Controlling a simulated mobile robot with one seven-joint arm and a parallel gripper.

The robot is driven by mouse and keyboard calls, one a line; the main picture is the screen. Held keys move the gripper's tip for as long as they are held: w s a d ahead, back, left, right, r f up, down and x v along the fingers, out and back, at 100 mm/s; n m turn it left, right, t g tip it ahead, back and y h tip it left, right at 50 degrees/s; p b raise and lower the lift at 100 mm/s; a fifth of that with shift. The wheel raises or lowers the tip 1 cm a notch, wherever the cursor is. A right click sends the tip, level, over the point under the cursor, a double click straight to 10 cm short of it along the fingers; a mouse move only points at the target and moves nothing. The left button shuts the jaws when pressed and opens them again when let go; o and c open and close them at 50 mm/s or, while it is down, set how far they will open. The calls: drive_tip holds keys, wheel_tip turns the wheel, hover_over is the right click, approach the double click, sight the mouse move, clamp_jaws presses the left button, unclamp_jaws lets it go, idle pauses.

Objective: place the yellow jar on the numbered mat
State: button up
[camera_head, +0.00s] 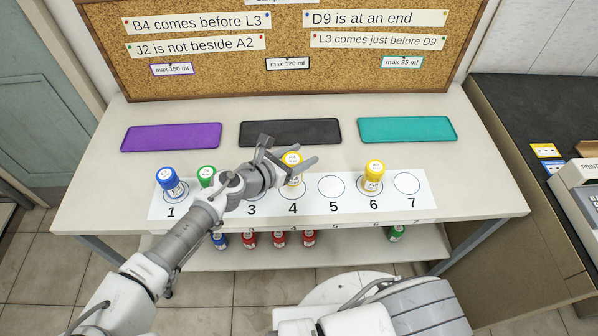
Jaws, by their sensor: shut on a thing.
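My gripper (288,154) is shut on a yellow jar (293,170) at the circle above number 4 of the white numbered mat (331,204). Another yellow jar (374,177) stands on circle 6. A blue jar (170,182) stands at circle 1. A green jar (207,176) is at about circle 2, partly hidden by my arm. Circles 5 and 7 are empty. Circle 3 is largely hidden by my arm.
Purple (171,137), black (291,133) and teal (407,130) trays lie empty behind the mat. A corkboard (285,88) with clue strips stands at the back. Several red, blue and green jars stand on the lower shelf (347,255). A side counter (510,110) is at right.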

drive_tip(key=shift+w+a+f+b, duration=0.1)
drive_tip(key=shift+a+f+b, duration=0.05)
drive_tip(key=shift+f+b, duration=0.15)
wheel_tip(320, 180, down, 4)
drive_tip(key=b, duration=0.4)
drive_tip(key=shift+r, duration=0.2)
drive_tip(key=o, duration=1.4)
drive_tip(key=shift+f, duration=0.1)
drive_tip(key=shift+r, duration=0.25)
